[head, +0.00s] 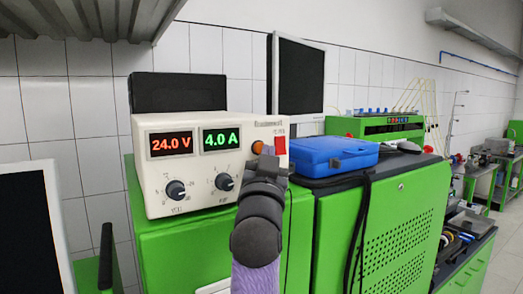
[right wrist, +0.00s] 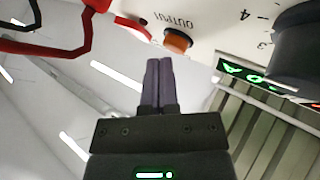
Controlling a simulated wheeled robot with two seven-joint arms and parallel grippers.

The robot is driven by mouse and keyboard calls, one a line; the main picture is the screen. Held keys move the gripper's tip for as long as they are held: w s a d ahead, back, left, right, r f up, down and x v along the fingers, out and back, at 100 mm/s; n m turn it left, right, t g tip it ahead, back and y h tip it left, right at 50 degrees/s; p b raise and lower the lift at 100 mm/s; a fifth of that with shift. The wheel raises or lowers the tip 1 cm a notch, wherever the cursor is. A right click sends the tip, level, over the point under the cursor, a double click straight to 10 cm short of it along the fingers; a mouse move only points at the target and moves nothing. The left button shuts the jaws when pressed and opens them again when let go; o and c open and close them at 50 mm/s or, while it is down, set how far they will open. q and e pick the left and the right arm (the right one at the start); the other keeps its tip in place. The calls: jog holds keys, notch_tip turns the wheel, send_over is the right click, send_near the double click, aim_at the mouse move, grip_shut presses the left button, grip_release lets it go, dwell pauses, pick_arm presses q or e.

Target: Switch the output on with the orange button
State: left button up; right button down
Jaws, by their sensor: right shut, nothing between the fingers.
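The cream power supply (head: 205,200) stands on a green cabinet and shows 24.0 V in red and 4.0 A in green. Its round orange button (head: 257,147) is at the right of the front panel, beside a red part (head: 280,145). My right gripper (head: 268,152) is shut and empty, in front of the panel just by the button. In the right wrist view, the orange button (right wrist: 178,41) sits by the upside-down OUTPUT label. The closed fingertips (right wrist: 158,60) are just below and left of it; I cannot tell if they touch. My left gripper is out of view.
Two dark knobs (head: 176,190) (head: 225,182) are on the panel's lower part. A blue case (head: 335,155) lies on the cabinet to the right, with black cables hanging near it. Red and black leads (right wrist: 75,48) show in the right wrist view.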

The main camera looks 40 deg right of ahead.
jog(key=shift+w, duration=0.45)
dwell(0.6)
jog(key=shift+s, duration=0.85)
jog(key=s, duration=0.2)
jog(key=s+p, duration=0.1)
jog(key=s, duration=0.1)
jog(key=s+p, duration=0.1)
jog(key=s, duration=0.1)
jog(key=shift+a, duration=0.35)
